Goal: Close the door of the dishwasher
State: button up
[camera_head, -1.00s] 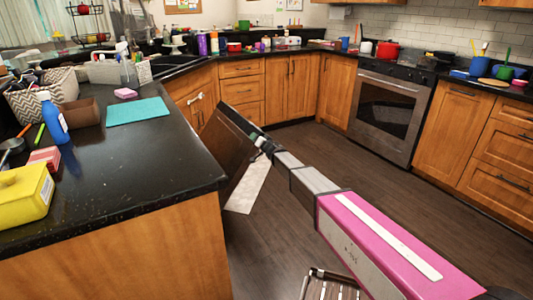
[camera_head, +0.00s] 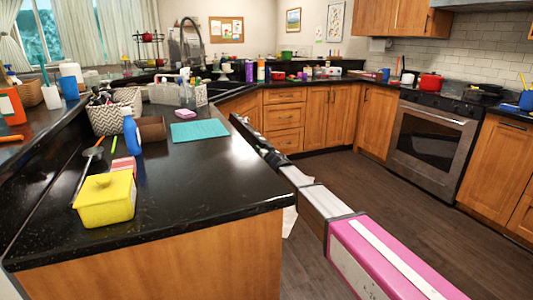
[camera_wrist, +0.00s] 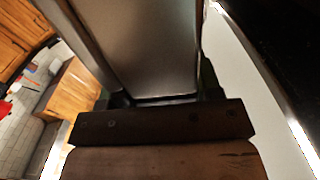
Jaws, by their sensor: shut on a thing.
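The dishwasher door shows in the wrist view as a grey-brown panel (camera_wrist: 155,45) running up between the fingers of my gripper (camera_wrist: 165,97). The fingers are shut on it. In the head view my gripper (camera_head: 266,152) is small and dark, beyond the corner of the black counter (camera_head: 225,185), close to its right edge. Only a thin dark strip of the door (camera_head: 242,127) seems to show there, beside the counter edge. The rest of the door and the dishwasher opening are hidden by the counter and my arm. I cannot tell how far the door stands open.
The counter edge lies close along the left of my arm. A yellow container (camera_head: 105,203), a blue bottle (camera_head: 131,133) and a teal mat (camera_head: 199,131) stand or lie on it. An oven (camera_head: 431,140) is across the room. Dark floor (camera_head: 350,175) is free to the right.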

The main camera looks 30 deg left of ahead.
jog(key=shift+s+a+f, duration=0.1)
jog(key=shift+f, duration=0.05)
jog(key=o, duration=1.3)
jog(key=v, duration=1)
jog(key=shift+s+d, duration=0.25)
jog(key=shift+s, duration=0.05)
